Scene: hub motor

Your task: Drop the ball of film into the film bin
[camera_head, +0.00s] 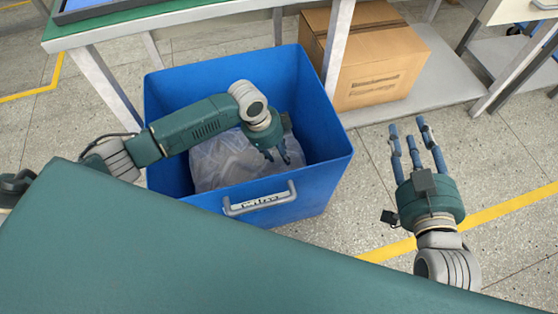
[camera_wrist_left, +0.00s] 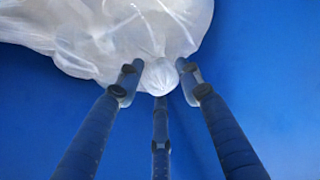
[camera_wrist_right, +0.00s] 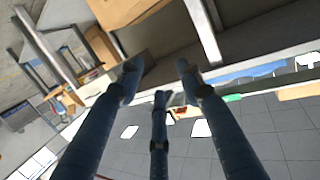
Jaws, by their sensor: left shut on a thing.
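The film bin (camera_head: 318,178) is a blue open box with a grey handle on its near side. The ball of film (camera_head: 222,163) is a large, crumpled, translucent bundle inside the bin's walls; it also shows in the left wrist view (camera_wrist_left: 120,35). My left gripper (camera_head: 278,160) reaches into the bin from the left. Its fingers (camera_wrist_left: 160,75) are shut on a small round knob of the film. My arm hides part of the bundle, and I cannot tell whether it touches the bin floor. My right gripper (camera_head: 411,138) is open and empty, right of the bin.
A green-topped table (camera_head: 170,15) stands behind the bin, with a cardboard box (camera_head: 375,65) on its low shelf. Speckled floor (camera_head: 360,205) with yellow lines is clear between the bin and my right gripper.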

